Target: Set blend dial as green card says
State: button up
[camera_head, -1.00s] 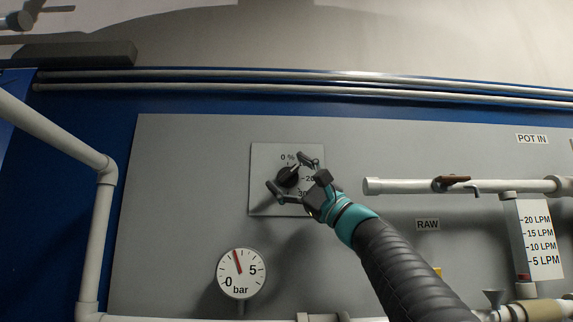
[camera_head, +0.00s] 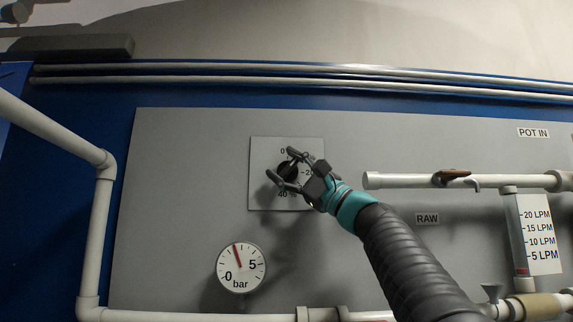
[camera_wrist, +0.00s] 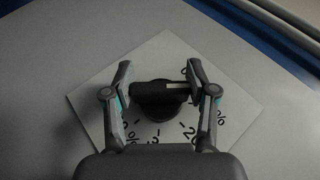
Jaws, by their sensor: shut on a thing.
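The blend dial is a black knob (camera_head: 287,169) on a pale square plate (camera_head: 260,198) fixed to the grey panel. The plate carries percent marks; "0", "-20" and "40 %" show partly in the head view. My gripper (camera_head: 287,168) reaches in from the lower right, its fingers on either side of the knob. In the wrist view the gripper (camera_wrist: 160,88) is shut on the knob's bar (camera_wrist: 160,88), with a light mark on the bar's right part. My fingers cover part of the scale, so the exact setting cannot be read. No green card is in view.
A pressure gauge (camera_head: 241,267) in bar sits below the plate. To the right are a pipe with a brown valve handle (camera_head: 452,176), a RAW label (camera_head: 427,219) and an LPM flow meter (camera_head: 538,234). A white pipe (camera_head: 95,235) runs at left.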

jog(key=shift+n+g+h, duration=0.4)
jog(key=shift+n+g, duration=0.3)
jog(key=shift+g, duration=0.2)
jog(key=o, duration=1.2)
jog(key=shift+f, duration=0.1)
jog(key=v, duration=1.2)
